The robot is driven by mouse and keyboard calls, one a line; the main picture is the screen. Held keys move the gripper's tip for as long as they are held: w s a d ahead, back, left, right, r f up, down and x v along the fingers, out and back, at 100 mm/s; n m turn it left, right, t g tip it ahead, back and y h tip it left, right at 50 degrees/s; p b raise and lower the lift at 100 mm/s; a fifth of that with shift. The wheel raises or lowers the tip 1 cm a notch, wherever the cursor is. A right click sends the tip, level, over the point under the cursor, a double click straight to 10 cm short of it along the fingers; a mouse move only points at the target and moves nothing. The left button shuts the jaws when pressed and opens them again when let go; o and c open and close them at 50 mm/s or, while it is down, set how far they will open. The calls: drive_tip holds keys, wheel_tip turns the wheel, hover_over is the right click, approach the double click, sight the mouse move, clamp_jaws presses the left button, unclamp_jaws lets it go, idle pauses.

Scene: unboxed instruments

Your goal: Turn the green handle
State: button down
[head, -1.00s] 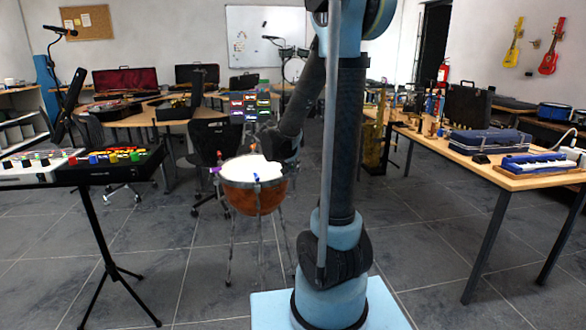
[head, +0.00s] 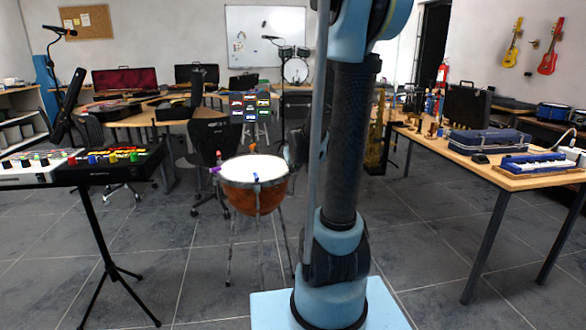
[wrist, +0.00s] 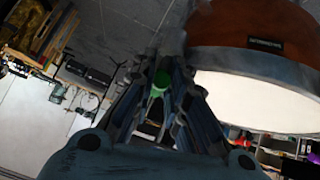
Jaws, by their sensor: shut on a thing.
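The green handle (wrist: 161,80) shows in the wrist view between the fingertips of my gripper (wrist: 160,88). The fingers are closed around it, and only part of its green top shows. The handle is at the rim of the kettledrum (wrist: 255,45), which has a white head and a copper-brown bowl. In the head view the kettledrum (head: 252,185) stands on the floor left of my arm. A blue handle and a purple handle show on its rim there. The green handle and my fingertips are hidden behind my arm in the head view.
A black stand with coloured knobs (head: 108,165) is at the left. A wooden table (head: 480,160) with a blue case and a small keyboard is at the right. A black chair (head: 212,145) stands behind the drum. Grey tiled floor is clear around the drum's legs.

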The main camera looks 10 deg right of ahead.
drive_tip(key=shift+d+n, duration=0.1)
drive_tip(key=shift+n, duration=0.2)
idle(0.4)
drive_tip(key=c, duration=1.9)
unclamp_jaws()
drive_tip(key=shift+v, duration=5.85)
drive_tip(key=shift+s+d, duration=0.1)
drive_tip(key=shift+d, duration=0.05)
drive_tip(key=s+f+m+g, duration=0.1)
drive_tip(key=s+f, duration=0.3)
drive_tip(key=s, duration=0.4)
drive_tip(key=s+f+m+g, duration=0.1)
drive_tip(key=s+f+g, duration=0.2)
drive_tip(key=s, duration=0.6)
drive_tip(key=s+f+g, duration=0.3)
drive_tip(key=s+f, duration=0.3)
drive_tip(key=s, duration=0.3)
drive_tip(key=shift+f+m, duration=0.2)
drive_tip(key=shift+m, duration=0.2)
